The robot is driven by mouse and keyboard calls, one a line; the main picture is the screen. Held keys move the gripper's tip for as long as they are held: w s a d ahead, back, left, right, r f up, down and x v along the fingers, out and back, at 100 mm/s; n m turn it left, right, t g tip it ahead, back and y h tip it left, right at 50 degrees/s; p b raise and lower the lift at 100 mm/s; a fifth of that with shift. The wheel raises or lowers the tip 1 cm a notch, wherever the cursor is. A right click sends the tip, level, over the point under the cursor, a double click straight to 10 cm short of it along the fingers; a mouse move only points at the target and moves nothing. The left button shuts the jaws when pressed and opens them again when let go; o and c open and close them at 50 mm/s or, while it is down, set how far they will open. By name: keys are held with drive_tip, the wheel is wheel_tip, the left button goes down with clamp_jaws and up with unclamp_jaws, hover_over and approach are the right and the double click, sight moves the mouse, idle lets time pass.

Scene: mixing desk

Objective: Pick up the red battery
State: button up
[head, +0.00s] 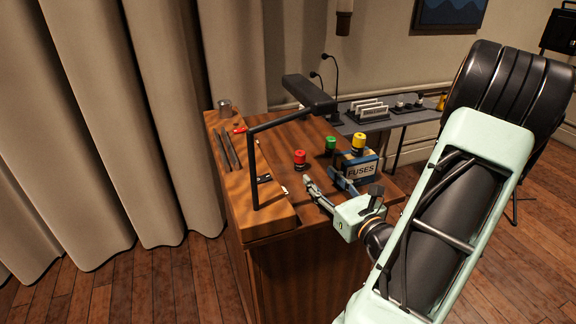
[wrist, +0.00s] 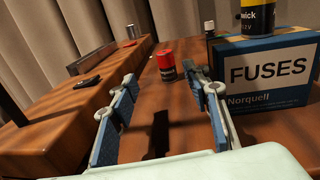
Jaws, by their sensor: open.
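The red battery (head: 300,159) stands upright on the wooden desk, red with a dark lower part. In the wrist view the red battery (wrist: 166,68) stands ahead of my gripper (wrist: 160,80), close to the right fingertip in the picture. My gripper (head: 320,176) is open and empty, low over the desk, its fingers pointing toward the battery. The battery appears beyond the fingertips; I cannot tell the exact gap.
A blue FUSES box (head: 361,172) stands just right of my gripper, with a yellow battery (head: 358,141) on top. A green battery (head: 331,144) stands behind. A desk lamp (head: 309,94) arches over the raised left ledge (head: 262,217). A metal cup (head: 224,106) is at the back left.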

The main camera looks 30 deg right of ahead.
sight(303, 157)
drive_tip(key=shift+w+d+f+m, duration=0.1)
drive_tip(key=shift+d+f+m, duration=0.05)
drive_tip(key=shift+d+m, duration=0.25)
drive_tip(key=w, duration=0.3)
drive_tip(key=w+d, duration=0.1)
drive_tip(key=w, duration=0.1)
drive_tip(key=shift+p, duration=0.4)
drive_tip(key=shift+w+d+f+p, duration=0.1)
drive_tip(key=shift+w+p, duration=0.2)
drive_tip(key=shift+w, duration=1.1)
drive_tip(key=shift+w+d+p, duration=0.1)
drive_tip(key=shift+w+p, duration=0.2)
drive_tip(key=shift+w, duration=1.05)
drive_tip(key=shift+c, duration=0.7)
clamp_jaws()
